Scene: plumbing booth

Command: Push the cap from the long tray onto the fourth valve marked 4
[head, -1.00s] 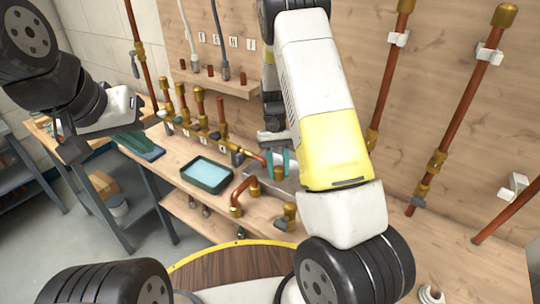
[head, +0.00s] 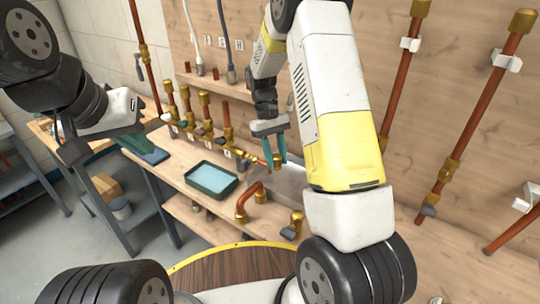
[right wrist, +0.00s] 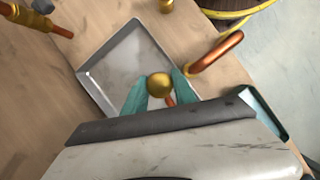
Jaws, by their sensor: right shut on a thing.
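My right gripper (head: 275,152) is shut on the brass cap (head: 277,160). In the right wrist view the round cap (right wrist: 159,84) sits between the teal fingertips, above the long grey metal tray (right wrist: 103,78). The tray (head: 291,182) is partly hidden by my arm in the head view. The row of valves stands left of the gripper. The fourth valve (head: 226,112) is the rightmost upright and has a bare copper top; the others have brass tops. Its number is too small to read. My left gripper (head: 72,142) is at the far left, away from the valves.
A dark green tray with a light blue inside (head: 211,178) lies in front of the valves. A bent copper pipe (head: 247,200) and a brass valve (head: 294,223) are near the bench's front. A wall shelf (head: 220,88) is behind. Tall copper pipes (head: 478,120) stand at right.

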